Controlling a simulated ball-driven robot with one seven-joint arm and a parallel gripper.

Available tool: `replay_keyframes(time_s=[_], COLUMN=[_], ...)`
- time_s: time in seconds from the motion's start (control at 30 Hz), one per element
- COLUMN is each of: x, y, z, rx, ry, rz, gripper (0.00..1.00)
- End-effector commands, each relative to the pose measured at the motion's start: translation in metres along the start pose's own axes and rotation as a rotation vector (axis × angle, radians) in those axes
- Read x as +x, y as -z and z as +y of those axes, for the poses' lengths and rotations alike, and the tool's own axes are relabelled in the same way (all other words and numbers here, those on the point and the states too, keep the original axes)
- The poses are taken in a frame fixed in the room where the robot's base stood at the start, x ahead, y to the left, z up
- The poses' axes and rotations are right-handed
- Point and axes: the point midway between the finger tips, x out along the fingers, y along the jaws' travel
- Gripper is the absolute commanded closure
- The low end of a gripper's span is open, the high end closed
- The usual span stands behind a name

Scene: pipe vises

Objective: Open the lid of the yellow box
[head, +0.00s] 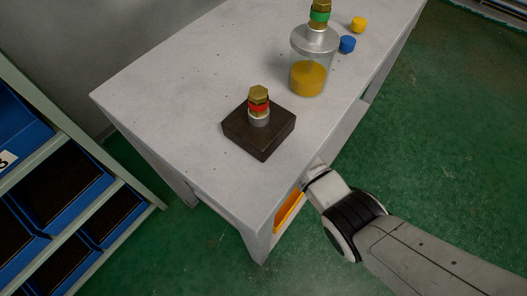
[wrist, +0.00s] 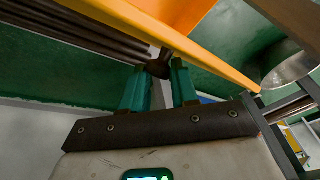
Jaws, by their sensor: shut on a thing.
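The yellow box (head: 288,212) shows only in part in the head view, as an orange-yellow piece under the front edge of the table. In the wrist view a long yellow edge (wrist: 215,66) of it crosses the top, with an orange face above. A dark knob (wrist: 157,64) sits at this edge. My gripper (wrist: 159,75) has its two teal fingers shut on the knob, one on each side. In the head view my fingers are hidden by the table. How far the lid stands open is not clear.
The grey table (head: 180,100) stands close above my gripper. On it are a dark block with a brass fitting (head: 259,104), a glass jar (head: 310,72), a blue piece (head: 347,44) and a yellow piece (head: 358,24). A shelf with blue bins (head: 75,190) is at left. Green floor at right is clear.

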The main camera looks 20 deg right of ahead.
Motion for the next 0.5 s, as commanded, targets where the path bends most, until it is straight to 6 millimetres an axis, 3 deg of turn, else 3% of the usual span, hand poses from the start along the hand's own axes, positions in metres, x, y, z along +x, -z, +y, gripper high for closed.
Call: replay_keyframes(time_s=[0.03,0.3,0.33,0.5], x=[0.0007,0.0016,0.0017,0.0016], y=[-0.0075,-0.0087,-0.0089,-0.0086], z=[0.0066,0.006,0.0059,0.0052], rx=[0.011,0.013,0.013,0.013], ry=[-0.025,-0.023,-0.022,-0.02], rz=[-0.003,-0.003,-0.003,-0.004], gripper=[1.0,1.0,0.69,0.52])
